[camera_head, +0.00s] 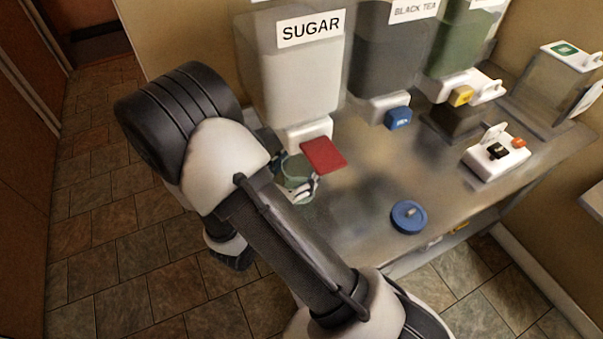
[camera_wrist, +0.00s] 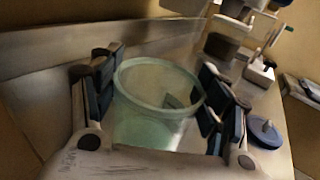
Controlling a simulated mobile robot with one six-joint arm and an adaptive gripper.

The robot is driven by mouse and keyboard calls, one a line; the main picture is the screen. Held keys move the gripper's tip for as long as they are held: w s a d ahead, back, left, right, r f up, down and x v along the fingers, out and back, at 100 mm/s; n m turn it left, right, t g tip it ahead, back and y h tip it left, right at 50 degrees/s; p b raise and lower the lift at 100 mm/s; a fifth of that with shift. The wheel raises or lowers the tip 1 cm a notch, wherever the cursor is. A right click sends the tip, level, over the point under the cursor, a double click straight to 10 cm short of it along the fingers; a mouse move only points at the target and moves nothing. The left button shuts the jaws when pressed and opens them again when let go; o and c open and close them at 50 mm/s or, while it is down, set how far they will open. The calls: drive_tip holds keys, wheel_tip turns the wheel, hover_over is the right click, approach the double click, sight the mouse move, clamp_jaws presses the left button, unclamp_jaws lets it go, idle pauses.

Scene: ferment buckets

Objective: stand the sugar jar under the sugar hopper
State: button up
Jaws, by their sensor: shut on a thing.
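The sugar jar is a clear, green-tinted round tub; it fills the middle of the wrist view (camera_wrist: 150,130), open at the top. In the head view it is small and partly hidden by my arm (camera_head: 294,168). My gripper (camera_wrist: 160,85) is shut on the jar, one finger on each side; the head view shows part of the gripper (camera_head: 297,184). The sugar hopper (camera_head: 290,85) is a large clear bin labelled SUGAR, with a white spout and a red paddle (camera_head: 323,154). The jar is close by the spout, at its lower left in the picture. I cannot tell whether its base touches the counter.
A blue lid (camera_head: 408,217) lies on the metal counter (camera_head: 365,185) to the right. The black tea hopper (camera_head: 395,55) with a blue paddle and a green-filled hopper (camera_head: 465,40) stand further right.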

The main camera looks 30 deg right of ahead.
sight(307, 165)
drive_tip(key=shift+w+d, duration=0.3)
drive_tip(key=shift+d, duration=0.2)
drive_tip(key=shift+f+b, duration=0.85)
drive_tip(key=shift+f, duration=0.85)
drive_tip(key=shift+f, duration=0.15)
drive_tip(key=o, duration=1.8)
